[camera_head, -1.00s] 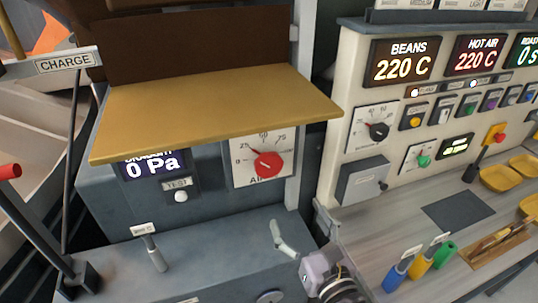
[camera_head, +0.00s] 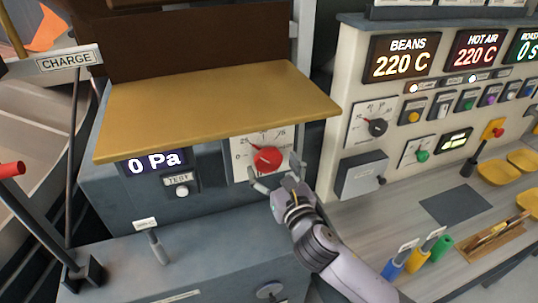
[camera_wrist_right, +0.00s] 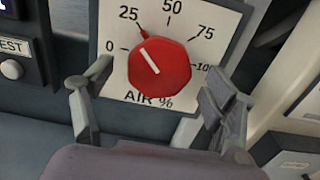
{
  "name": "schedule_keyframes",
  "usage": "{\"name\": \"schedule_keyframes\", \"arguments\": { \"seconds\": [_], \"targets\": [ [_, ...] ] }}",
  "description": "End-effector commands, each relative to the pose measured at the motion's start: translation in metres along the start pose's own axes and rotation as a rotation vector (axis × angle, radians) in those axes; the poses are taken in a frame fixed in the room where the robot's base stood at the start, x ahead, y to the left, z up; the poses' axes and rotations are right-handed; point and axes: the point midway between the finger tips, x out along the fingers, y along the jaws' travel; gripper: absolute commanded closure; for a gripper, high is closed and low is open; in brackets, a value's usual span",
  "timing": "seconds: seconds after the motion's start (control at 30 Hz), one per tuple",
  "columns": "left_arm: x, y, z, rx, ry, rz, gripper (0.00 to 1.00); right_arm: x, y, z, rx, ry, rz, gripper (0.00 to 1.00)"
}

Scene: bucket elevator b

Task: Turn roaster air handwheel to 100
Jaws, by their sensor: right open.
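The roaster air handwheel is a red knob (camera_head: 268,159) on a white dial plate marked AIR %, under a tan shelf. It also shows in the right wrist view (camera_wrist_right: 160,64), where its white line points up and left, near 25, and a small red mark sits at about 25. My right gripper (camera_head: 277,181) is open just below and in front of the knob. In the right wrist view its fingers (camera_wrist_right: 155,92) stand to the left and right of the knob's lower part, with gaps on both sides. My left gripper is out of view.
The tan shelf (camera_head: 215,105) overhangs the dial closely. A TEST button (camera_head: 182,191) and a 0 Pa display (camera_head: 155,162) are left of it. A grey box (camera_head: 361,176) and the control panel stand to the right. A short lever (camera_head: 155,245) stands at lower left.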

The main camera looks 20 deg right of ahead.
Motion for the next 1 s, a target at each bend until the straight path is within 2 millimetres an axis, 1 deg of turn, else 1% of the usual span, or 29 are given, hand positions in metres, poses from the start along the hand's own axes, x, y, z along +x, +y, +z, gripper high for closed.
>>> {"name": "schedule_keyframes", "arguments": {
  "seconds": [0.03, 0.2, 0.33, 0.57, 1.0],
  "targets": [
    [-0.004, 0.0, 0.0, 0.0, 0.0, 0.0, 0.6, 0.009, 0.0, 0.002, 0.001, 0.0, -0.002, 0.21],
    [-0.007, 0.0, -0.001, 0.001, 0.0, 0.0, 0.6, 0.026, 0.0, 0.001, 0.0, 0.0, -0.001, 0.21],
    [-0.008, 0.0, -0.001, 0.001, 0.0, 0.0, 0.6, 0.031, 0.0, 0.0, 0.0, 0.0, 0.0, 0.21],
    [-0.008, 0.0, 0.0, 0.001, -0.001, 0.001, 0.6, 0.031, 0.0, 0.0, 0.0, 0.0, 0.0, 0.21],
    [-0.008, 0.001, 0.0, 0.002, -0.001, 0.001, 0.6, 0.031, 0.0, 0.0, 0.0, 0.0, 0.0, 0.5]
  ]
}}
